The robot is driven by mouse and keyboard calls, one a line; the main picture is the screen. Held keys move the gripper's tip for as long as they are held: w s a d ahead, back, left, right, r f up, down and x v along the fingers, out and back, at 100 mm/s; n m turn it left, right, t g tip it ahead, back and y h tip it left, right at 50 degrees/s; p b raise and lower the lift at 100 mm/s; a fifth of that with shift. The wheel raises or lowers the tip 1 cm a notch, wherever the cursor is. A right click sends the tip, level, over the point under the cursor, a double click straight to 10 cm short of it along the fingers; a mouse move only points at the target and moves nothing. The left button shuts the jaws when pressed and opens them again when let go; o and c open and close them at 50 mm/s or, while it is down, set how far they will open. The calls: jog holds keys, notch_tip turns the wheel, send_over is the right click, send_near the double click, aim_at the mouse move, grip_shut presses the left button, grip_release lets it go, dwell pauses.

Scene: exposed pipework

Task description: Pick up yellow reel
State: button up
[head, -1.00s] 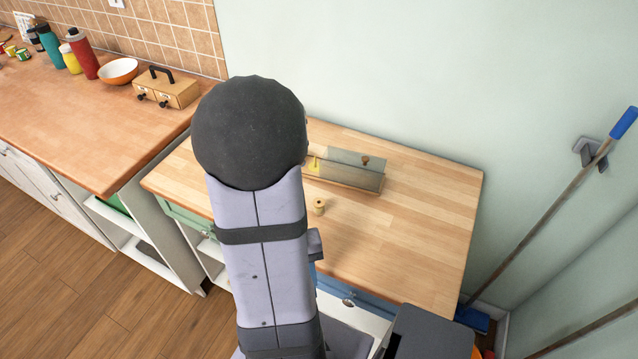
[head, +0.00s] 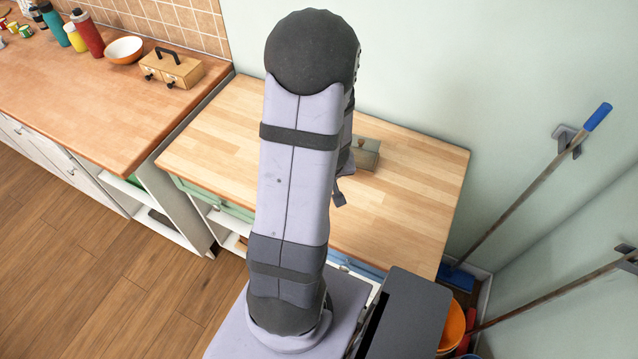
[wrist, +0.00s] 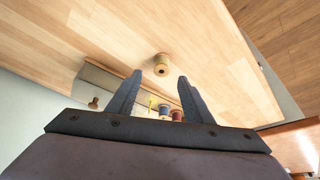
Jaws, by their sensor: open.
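In the head view my arm hides the reel, and only a small dark part of my gripper (head: 340,197) shows beside the arm.
A grey box with a wooden knob (head: 366,153) stands at the table's back. In the wrist view a blue reel (wrist: 164,110) and a red reel (wrist: 177,115) sit near it. The wooden table top (head: 420,180) is clear on the right. A broom (head: 530,190) leans at the right wall.

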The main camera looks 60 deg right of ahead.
jog(key=shift+w+d+f+b, duration=0.15)
jog(key=shift+f+b, duration=0.3)
jog(key=shift+f, duration=0.25)
jog(key=shift+b+x, duration=1.5)
jog(key=shift+x, duration=1.45)
jog(key=shift+w, duration=0.2)
jog(key=c, duration=1.1)
